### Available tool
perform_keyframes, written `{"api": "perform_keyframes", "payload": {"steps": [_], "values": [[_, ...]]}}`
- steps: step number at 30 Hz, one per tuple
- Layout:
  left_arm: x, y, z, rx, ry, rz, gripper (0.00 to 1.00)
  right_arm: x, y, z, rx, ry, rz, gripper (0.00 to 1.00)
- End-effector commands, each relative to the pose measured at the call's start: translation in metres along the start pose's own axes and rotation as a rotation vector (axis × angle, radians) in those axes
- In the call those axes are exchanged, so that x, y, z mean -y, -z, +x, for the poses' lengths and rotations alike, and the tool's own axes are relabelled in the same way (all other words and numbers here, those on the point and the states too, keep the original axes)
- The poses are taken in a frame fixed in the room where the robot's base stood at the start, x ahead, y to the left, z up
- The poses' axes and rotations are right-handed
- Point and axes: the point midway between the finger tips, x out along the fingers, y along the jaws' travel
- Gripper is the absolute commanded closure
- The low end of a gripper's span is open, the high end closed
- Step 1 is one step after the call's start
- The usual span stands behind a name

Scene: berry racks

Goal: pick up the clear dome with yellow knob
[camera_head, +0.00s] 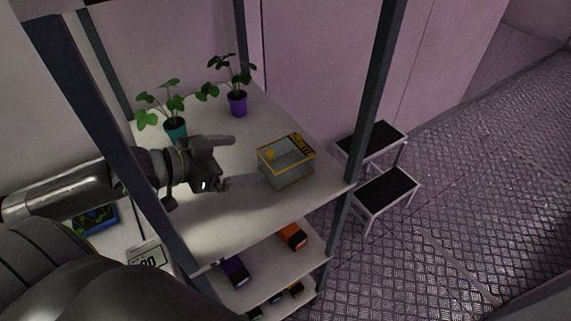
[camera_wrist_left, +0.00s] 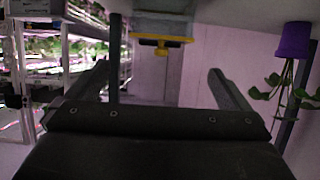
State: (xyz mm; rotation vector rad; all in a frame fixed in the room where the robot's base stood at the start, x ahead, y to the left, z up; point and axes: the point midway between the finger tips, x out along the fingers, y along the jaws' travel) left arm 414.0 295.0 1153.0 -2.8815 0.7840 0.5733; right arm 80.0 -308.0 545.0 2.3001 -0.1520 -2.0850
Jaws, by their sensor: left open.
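The clear dome (camera_head: 288,172) is a boxy, see-through cover with yellow edging, standing on the top shelf near its right side. A yellow knob shows on its top. In the left wrist view, which looks upside down, the dome (camera_wrist_left: 162,25) is at the top centre, with its yellow band and knob pointing down. My left gripper (camera_head: 229,162) is over the shelf, left of the dome and apart from it. Its two fingers are spread and nothing is between them; they also show in the left wrist view (camera_wrist_left: 160,80). My right gripper is not in view.
A plant in a teal pot (camera_head: 175,129) and one in a purple pot (camera_head: 238,104) stand behind my left gripper. Dark rack posts (camera_head: 374,90) frame the shelf (camera_head: 215,222). Lower shelves hold small boxes. A black-topped step stool (camera_head: 386,190) stands right of the rack.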

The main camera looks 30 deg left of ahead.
Motion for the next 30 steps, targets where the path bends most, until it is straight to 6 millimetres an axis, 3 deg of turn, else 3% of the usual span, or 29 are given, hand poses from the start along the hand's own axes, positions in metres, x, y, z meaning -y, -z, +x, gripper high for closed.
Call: {"api": "perform_keyframes", "payload": {"steps": [8, 21, 30], "values": [[0.0, 0.0, 0.027, -0.006, -0.001, -0.002, 0.0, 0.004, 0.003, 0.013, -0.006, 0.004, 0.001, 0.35], [0.0, 0.001, 0.064, -0.004, 0.001, -0.003, 0.0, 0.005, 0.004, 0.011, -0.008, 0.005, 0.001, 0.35], [0.0, 0.0, 0.076, 0.001, -0.001, 0.001, 0.0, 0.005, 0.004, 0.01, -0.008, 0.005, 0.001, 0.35]]}}
